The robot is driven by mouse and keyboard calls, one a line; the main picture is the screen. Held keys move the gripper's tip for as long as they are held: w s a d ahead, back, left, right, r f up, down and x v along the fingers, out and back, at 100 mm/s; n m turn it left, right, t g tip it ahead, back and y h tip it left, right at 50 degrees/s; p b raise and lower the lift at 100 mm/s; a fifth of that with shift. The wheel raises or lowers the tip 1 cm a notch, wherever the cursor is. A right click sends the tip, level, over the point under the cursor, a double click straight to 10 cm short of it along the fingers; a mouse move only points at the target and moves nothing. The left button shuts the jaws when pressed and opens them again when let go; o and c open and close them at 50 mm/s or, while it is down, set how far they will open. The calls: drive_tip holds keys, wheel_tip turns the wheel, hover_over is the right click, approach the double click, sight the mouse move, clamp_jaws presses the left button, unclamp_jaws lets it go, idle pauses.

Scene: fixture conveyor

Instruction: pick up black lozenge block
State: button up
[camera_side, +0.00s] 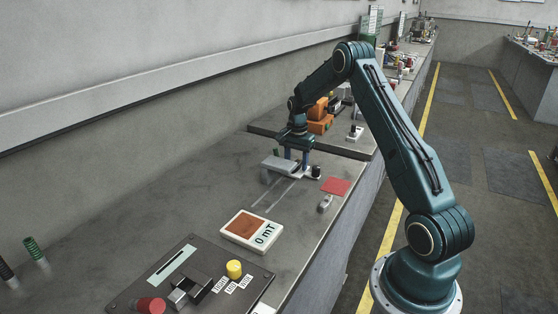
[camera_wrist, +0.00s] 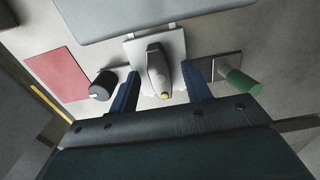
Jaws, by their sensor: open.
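My gripper (camera_side: 297,158) points down over the bench; it also shows in the wrist view (camera_wrist: 160,92), with its two blue fingers apart. A black round-ended piece (camera_wrist: 103,85) lies just left of the left finger; a black piece also shows beside the gripper in the side view (camera_side: 316,171).
A green cylinder (camera_wrist: 244,82) is close to the right finger. A grey slab (camera_wrist: 140,14) lies beyond the plate. A red square (camera_side: 335,186) is near the bench edge. Orange blocks (camera_side: 319,122) stand behind the gripper. A display box (camera_side: 252,231) and control panel (camera_side: 130,295) are in front.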

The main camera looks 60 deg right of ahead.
drive_tip(key=shift+c, duration=0.2)
idle(0.3)
clamp_jaws()
wheel_tip(320, 180, up, 20)
idle(0.9)
idle(0.4)
